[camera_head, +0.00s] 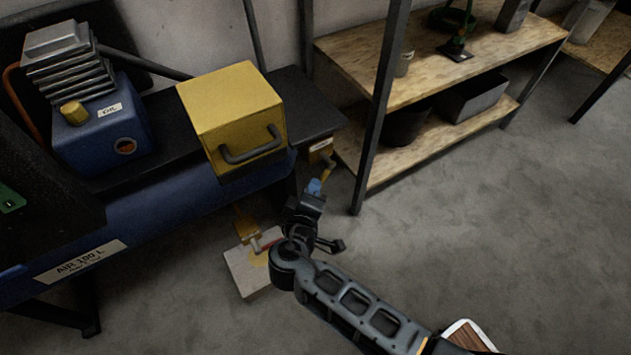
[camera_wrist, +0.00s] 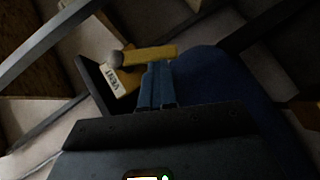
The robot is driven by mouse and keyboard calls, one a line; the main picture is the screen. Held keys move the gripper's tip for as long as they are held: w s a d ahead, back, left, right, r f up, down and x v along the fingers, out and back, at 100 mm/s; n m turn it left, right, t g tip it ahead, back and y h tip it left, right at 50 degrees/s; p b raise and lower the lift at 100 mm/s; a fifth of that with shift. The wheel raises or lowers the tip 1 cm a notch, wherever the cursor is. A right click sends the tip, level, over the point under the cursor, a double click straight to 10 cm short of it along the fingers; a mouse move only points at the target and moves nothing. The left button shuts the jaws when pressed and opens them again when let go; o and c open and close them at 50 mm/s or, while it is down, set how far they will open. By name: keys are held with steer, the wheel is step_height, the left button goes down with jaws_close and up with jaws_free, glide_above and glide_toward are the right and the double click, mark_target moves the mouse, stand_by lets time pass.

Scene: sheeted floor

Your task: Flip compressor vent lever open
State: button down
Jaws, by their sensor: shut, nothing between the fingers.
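The compressor has a long blue tank (camera_head: 150,225) with an "AIR 100 L" label, a blue pump unit and a yellow box (camera_head: 230,105) on top. At the tank's right end is the yellow vent lever (camera_head: 327,165). In the wrist view the lever (camera_wrist: 150,54) is a yellow bar with a grey ball at its left end, beside a "VENT" tag (camera_wrist: 116,84). My gripper (camera_head: 315,186) is shut and empty, just below the lever in the head view. In the wrist view its blue fingertips (camera_wrist: 157,68) reach the bar's edge; I cannot tell whether they touch.
A wooden shelf rack (camera_head: 440,60) with a dark post stands right of the compressor. The grey floor at right is clear.

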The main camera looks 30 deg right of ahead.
mark_target(322, 185)
steer(key=d+f+n+t+h+b, duration=0.1)
steer(key=d+f+n+h+b, duration=0.1)
steer(key=b, duration=0.2)
steer(key=shift+f+b, duration=0.15)
steer(key=shift+b, duration=0.25)
steer(key=shift+d, duration=0.1)
stand_by(0.4)
